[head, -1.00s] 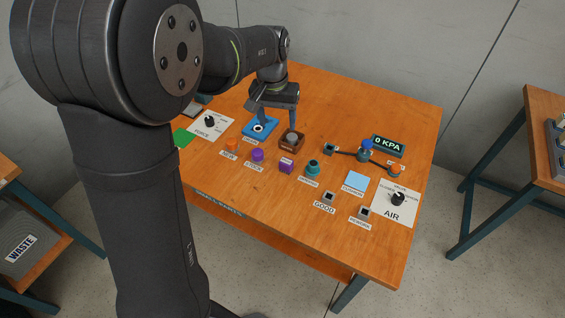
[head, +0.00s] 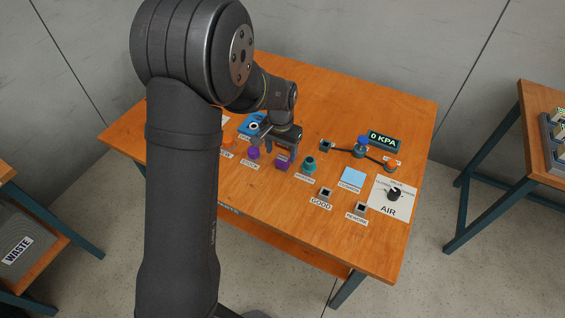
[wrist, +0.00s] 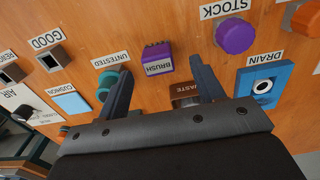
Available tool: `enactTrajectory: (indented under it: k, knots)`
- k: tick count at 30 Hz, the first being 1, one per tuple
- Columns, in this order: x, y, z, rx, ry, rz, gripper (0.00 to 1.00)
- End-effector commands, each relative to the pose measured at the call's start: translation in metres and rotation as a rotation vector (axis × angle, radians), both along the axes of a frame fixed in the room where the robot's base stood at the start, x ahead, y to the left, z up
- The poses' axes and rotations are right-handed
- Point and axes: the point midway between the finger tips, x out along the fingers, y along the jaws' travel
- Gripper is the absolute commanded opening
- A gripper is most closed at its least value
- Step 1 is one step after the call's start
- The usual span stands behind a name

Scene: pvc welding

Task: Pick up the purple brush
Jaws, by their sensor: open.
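The purple brush (head: 283,163) is a small block standing on the orange table, between the purple stock piece and the teal untested piece. In the wrist view the brush (wrist: 157,58) shows its white BRUSH label and dark top edge, lying between the lines of my two fingers. My gripper (head: 279,150) is open and empty, pointing down above and just behind the brush. In the wrist view my gripper (wrist: 162,68) has its fingers apart, with no contact on the brush visible.
The purple stock piece (wrist: 236,34) and blue drain block (wrist: 264,88) lie to one side. The teal untested fitting (wrist: 108,84) is partly behind one finger. The brown waste block (wrist: 186,91) is partly hidden.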

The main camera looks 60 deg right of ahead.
Motion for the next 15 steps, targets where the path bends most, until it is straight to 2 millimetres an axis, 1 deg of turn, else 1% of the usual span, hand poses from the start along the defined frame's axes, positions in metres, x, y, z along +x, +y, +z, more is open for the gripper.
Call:
enactTrajectory:
  k: [5,12,15]
  knots:
    - [-0.001,-0.001,-0.013,0.003,0.001,0.000,0.62]
    - [-0.004,-0.003,-0.047,0.003,0.000,0.001,0.62]
    - [-0.003,-0.003,-0.052,0.000,-0.001,0.002,0.62]
